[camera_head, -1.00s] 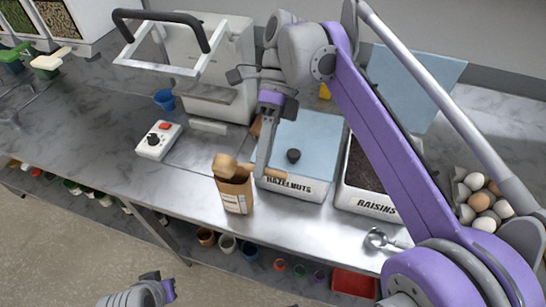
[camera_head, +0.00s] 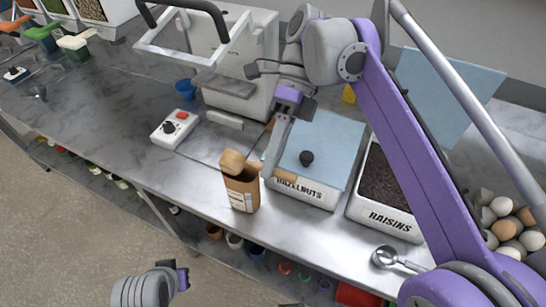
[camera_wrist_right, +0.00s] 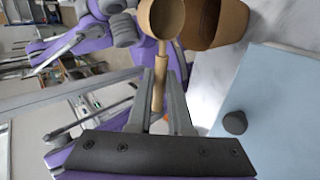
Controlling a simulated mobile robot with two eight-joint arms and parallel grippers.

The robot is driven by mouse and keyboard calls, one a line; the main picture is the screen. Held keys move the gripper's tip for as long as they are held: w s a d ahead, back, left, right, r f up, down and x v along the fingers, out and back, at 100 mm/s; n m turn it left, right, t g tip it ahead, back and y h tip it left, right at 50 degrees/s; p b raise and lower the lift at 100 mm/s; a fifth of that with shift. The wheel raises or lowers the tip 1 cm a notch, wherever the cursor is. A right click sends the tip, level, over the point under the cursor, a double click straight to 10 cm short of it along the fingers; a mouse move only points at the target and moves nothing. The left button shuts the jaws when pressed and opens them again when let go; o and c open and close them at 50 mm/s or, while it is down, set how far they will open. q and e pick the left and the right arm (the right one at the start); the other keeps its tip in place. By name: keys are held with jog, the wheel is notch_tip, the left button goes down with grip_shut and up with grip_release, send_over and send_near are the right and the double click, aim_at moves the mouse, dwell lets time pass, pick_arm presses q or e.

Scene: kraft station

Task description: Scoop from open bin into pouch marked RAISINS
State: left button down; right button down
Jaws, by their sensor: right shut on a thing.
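My right gripper (camera_head: 268,168) is shut on the handle of a wooden scoop (camera_head: 233,162). The scoop's bowl is at the mouth of an upright brown paper pouch (camera_head: 242,190). The pouch has a pale label whose words are too small to read. In the right wrist view the scoop bowl (camera_wrist_right: 163,17) is beside the pouch opening (camera_wrist_right: 216,20); I cannot tell if anything is in the bowl. The open bin marked RAISINS (camera_head: 383,216) holds dark contents, its blue lid raised behind. My left gripper (camera_head: 182,279) is low at the left, its jaws unclear.
A bin marked HAZELNUTS (camera_head: 302,192) has its blue lid shut, right of the pouch. A metal scoop (camera_head: 388,257) lies near the counter's front edge. Eggs (camera_head: 506,228) sit at the right. A white control box (camera_head: 174,129) and blue cup (camera_head: 186,87) stand left.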

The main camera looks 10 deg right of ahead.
jog(key=shift+r, duration=0.15)
dwell(0.3)
notch_tip(320, 180, up, 5)
jog(key=p, duration=0.4)
dwell(0.5)
